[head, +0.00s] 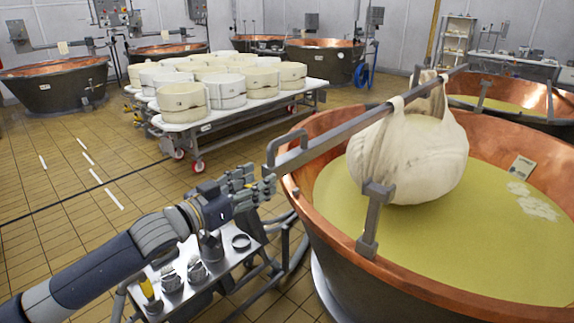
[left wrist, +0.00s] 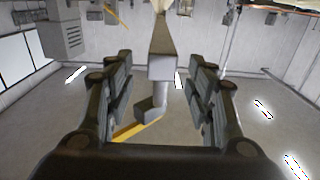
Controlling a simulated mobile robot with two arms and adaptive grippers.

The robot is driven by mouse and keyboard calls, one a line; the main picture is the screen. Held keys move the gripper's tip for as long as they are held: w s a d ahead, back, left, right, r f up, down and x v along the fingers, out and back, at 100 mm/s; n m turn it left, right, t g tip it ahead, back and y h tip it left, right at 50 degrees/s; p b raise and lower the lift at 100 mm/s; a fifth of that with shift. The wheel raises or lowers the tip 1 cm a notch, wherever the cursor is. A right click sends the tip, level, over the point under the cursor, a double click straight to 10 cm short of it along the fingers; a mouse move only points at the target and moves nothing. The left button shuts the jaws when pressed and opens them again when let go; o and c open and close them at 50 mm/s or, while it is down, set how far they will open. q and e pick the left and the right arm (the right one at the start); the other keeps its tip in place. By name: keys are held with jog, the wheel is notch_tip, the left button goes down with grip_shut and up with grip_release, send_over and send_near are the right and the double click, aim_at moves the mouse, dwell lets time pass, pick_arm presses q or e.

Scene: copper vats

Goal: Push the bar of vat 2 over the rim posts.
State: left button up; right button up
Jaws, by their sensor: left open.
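A large copper-rimmed vat (head: 318,240) fills the right of the head view, holding yellow liquid. A grey bar (head: 330,137) runs across it with a pale cloth bundle (head: 415,158) hung from it. A forked rim post (head: 373,220) stands on the near rim, apart from the bar in the picture. Another post (head: 417,76) shows behind the bundle. My left gripper (head: 264,183) is open at the bar's near, bent end. In the left wrist view the bar end (left wrist: 176,62) lies between the open fingers (left wrist: 162,95); contact cannot be told. My right gripper is not in view.
A small metal cart (head: 215,262) with cups stands below my left arm, beside the vat. A wheeled table (head: 215,120) with several white cheese moulds is behind it. Other vats (head: 55,85) line the back. Tiled floor at left is clear.

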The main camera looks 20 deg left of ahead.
aim_at(287, 163)
pick_arm(q)
jog(key=shift+w+r, duration=0.1)
jog(key=shift+r, duration=0.2)
jog(key=shift+w, duration=0.35)
jog(key=p+x, duration=0.3)
jog(key=x, duration=0.6)
jog(key=shift+w+f, duration=0.1)
jog(key=shift+w+d+f, duration=0.1)
jog(key=shift+w+d, duration=0.1)
jog(key=shift+w, duration=0.2)
grip_shut()
